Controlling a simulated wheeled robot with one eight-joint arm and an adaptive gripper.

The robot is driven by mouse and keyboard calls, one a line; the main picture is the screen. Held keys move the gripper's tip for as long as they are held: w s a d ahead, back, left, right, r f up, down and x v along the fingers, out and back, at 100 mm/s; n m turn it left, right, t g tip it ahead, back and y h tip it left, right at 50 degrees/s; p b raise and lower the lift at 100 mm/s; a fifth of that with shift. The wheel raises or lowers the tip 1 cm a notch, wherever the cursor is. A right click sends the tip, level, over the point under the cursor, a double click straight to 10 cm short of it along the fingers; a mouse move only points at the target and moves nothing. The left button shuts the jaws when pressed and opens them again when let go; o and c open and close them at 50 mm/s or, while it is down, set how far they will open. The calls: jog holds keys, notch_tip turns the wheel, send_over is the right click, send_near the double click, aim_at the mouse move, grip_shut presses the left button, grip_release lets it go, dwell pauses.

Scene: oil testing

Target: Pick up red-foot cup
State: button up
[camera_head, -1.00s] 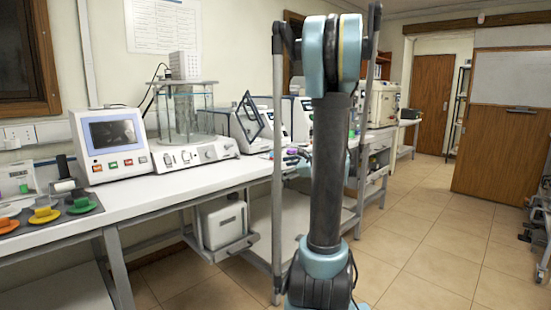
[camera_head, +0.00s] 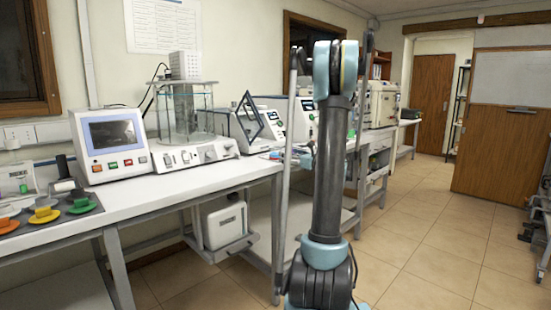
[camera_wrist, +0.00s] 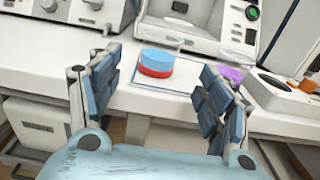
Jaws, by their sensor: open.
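The red-foot cup (camera_wrist: 156,62) shows in the wrist view as a short round piece, blue above and red below. It stands on a white square plate (camera_wrist: 180,78) on the bench. My gripper (camera_wrist: 160,70) is open, with its two dark-blue padded fingers spread left and right in the picture. The cup appears in the gap between the fingertips, beyond them, and nothing is held. In the head view I cannot make out this cup or my gripper behind my arm.
The white bench (camera_head: 180,188) carries a monitor unit (camera_head: 110,143), a glass-tank tester (camera_head: 187,130) and other instruments. A purple item (camera_wrist: 231,74) lies right of the cup. Coloured cups on a dark mat (camera_head: 82,212) sit at the far left. The floor on the right is open.

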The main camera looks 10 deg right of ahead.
aim_at(275, 151)
jog(key=x, duration=0.5)
jog(key=shift+r+x, duration=0.15)
jog(key=shift+x, duration=1.15)
jog(key=shift+r+x, duration=0.2)
jog(key=shift+x, duration=1.15)
jog(key=shift+d, duration=0.1)
jog(key=c, duration=1.2)
